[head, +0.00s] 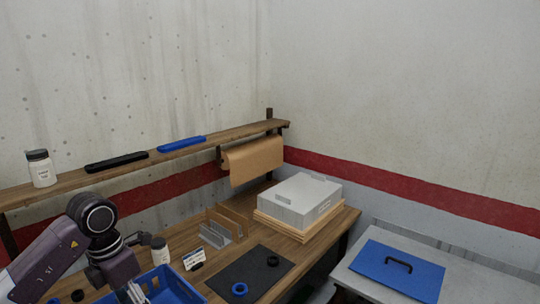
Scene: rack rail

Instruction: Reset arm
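My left arm comes in from the lower left and bends down over the left part of the wooden workbench. A part of my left gripper (130,293) shows at the bottom edge, at the left side of a blue crate (178,284). The fingertips are too small and cut off to tell whether it is open or shut, or whether it holds anything. My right gripper is not in view.
A shelf (70,179) above the bench holds a white jar (40,169), a black rail (116,162) and a blue rail (181,144). A dark mat (240,280) and a grey box (300,202) occupy the bench. A grey table (352,286) stands at right.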

